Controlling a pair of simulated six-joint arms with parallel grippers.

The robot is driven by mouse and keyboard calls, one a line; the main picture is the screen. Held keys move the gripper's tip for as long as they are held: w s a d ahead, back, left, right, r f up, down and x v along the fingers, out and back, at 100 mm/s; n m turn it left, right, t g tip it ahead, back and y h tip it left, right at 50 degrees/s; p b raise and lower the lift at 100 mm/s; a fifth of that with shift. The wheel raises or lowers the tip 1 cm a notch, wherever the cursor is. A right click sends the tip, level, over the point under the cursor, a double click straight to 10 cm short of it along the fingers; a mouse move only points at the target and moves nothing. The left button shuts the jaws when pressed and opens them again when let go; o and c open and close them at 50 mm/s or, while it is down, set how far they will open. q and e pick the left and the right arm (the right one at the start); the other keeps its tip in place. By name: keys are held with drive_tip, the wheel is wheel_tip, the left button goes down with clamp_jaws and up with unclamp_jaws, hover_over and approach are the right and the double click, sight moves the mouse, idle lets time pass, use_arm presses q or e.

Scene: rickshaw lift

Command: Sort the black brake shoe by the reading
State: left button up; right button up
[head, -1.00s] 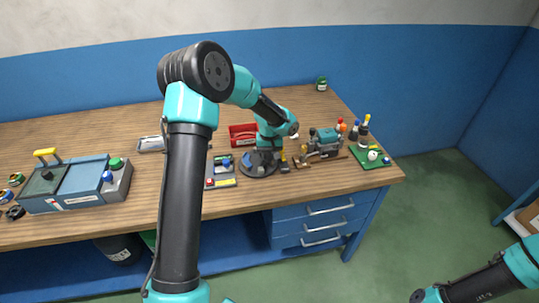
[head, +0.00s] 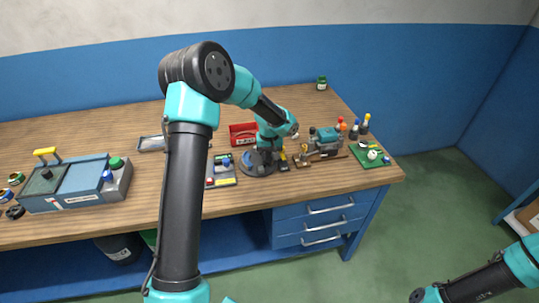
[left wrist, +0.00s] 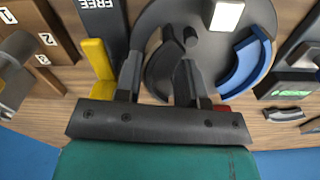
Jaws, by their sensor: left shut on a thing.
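My left gripper (left wrist: 158,75) is low over a round dark plate (left wrist: 205,48), with its fingers pointing down. It is shut on the black brake shoe (left wrist: 161,72), a dark curved piece between the fingers, partly hidden by them. I cannot tell whether the shoe is lifted off the plate. A blue curved shoe (left wrist: 246,60) lies on the right side of the plate, and a white block (left wrist: 227,15) sits on the plate. In the head view the plate (head: 257,168) is partly hidden by my left gripper (head: 270,142). My right gripper is out of view.
A black piece marked FREE (left wrist: 103,22) with a yellow end (left wrist: 99,60) is beside the plate. Numbered wooden slots (left wrist: 38,45) lie to its left. A small grey box (head: 222,170), red tray (head: 243,134), tool station (head: 320,145) and green mat (head: 371,154) stand around.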

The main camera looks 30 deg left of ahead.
use_arm(q)
drive_tip(key=shift+f, duration=0.15)
idle(0.3)
drive_tip(key=o, duration=1.2)
drive_tip(key=shift+c, duration=0.2)
drive_tip(key=shift+w+d, duration=0.1)
drive_tip(key=shift+c, duration=0.4)
drive_tip(key=c, duration=0.3)
drive_tip(key=shift+r, duration=0.2)
